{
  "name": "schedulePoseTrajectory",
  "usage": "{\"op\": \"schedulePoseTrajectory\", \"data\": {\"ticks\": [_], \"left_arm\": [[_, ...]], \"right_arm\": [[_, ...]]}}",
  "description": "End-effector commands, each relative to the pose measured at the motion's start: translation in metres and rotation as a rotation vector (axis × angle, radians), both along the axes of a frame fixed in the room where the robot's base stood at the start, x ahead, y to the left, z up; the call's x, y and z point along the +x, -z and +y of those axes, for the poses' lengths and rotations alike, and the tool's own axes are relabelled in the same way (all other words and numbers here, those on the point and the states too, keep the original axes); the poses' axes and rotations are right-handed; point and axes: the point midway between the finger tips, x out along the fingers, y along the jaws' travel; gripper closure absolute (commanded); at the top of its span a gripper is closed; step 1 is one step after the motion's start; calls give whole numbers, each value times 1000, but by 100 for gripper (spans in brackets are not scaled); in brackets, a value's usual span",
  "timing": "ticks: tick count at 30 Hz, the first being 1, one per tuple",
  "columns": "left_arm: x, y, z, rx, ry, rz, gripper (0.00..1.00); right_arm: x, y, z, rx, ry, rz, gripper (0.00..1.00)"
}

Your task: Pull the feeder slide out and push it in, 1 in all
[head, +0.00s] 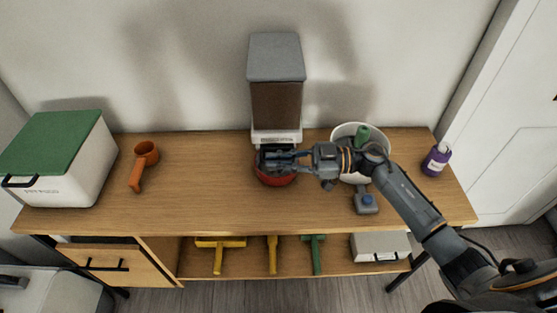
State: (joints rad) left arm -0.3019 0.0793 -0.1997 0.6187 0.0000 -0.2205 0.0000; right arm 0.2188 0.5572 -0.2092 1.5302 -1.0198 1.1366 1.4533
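The feeder (276,100) stands at the back middle of the wooden table, with a grey lid, a brown-filled clear body and a white base. A red bowl (276,181) sits in front of its base. My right gripper (270,157) comes in from the right and points left, at the feeder's base and above the bowl's back part. It covers the front where a slide would show, so I cannot make out the slide or its position. Whether the fingers touch or grip anything is too small to tell. My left gripper is out of view.
A white bin with a green lid (55,143) and an orange scoop (144,158) stand left. A white bucket (345,131), a grey device with a blue button (366,201) and a purple bottle (436,160) are right. Tools hang or lie below. The table's left-middle is clear.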

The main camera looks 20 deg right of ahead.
Motion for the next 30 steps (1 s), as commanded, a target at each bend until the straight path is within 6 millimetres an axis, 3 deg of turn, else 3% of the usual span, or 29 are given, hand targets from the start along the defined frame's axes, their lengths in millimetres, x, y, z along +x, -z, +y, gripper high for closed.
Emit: {"op": "schedulePoseTrajectory", "data": {"ticks": [7,15,26,27,30], "left_arm": [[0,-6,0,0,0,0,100],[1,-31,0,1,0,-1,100],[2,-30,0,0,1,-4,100],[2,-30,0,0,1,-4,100],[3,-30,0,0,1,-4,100]], "right_arm": [[-4,-1,1,-1,0,2,100],[-30,-2,8,-3,0,3,100],[-33,1,9,-3,2,1,100],[-33,1,9,-3,2,1,82],[-33,1,9,-3,2,1,79]]}}
